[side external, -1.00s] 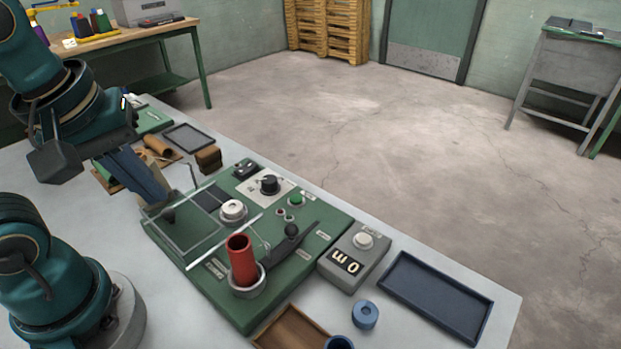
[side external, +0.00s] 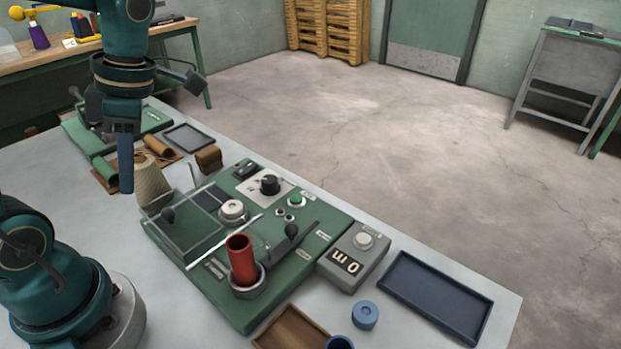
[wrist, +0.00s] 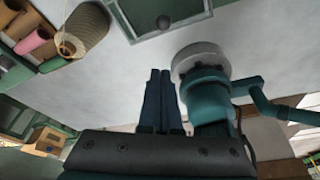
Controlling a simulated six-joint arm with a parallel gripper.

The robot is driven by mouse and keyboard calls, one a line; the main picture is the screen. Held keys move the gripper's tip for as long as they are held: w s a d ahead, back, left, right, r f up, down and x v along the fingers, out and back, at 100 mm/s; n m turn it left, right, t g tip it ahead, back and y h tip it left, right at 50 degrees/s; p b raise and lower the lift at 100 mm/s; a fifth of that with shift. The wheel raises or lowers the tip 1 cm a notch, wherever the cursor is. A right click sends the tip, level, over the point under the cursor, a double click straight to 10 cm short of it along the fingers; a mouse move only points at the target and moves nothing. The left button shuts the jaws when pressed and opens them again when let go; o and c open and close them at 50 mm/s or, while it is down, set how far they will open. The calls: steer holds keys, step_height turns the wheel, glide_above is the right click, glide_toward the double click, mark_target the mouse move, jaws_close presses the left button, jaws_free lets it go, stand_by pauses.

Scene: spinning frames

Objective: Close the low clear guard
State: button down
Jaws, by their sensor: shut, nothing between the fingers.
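The low clear guard (side external: 210,240) is a see-through panel with pale edges over the left part of the green machine panel (side external: 285,265). In the wrist view my gripper's fingers (wrist: 160,74) lie together.
A red tube (side external: 241,260) stands upright in a cup on the panel, near the guard's edge. A cone of yarn (side external: 152,188) stands close to my gripper. A grey counter box (side external: 353,258) and dark tray (side external: 436,297) lie to the right. Bare table lies left of the panel.

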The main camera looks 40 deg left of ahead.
mark_target(161, 226)
steer(key=x, duration=0.9)
steer(key=shift+s, duration=0.1)
steer(key=shift+w+d+r, duration=0.2)
steer(key=shift+w+d, duration=0.05)
steer(key=shift+w, duration=0.3)
steer(key=shift+w+d+r, duration=0.2)
steer(key=shift+w+d, duration=0.05)
steer(key=shift+w, duration=0.25)
steer(key=shift+w+d+r, duration=0.25)
steer(key=shift+w+d, duration=0.15)
steer(key=shift+w, duration=0.4)
steer(key=w, duration=0.9)
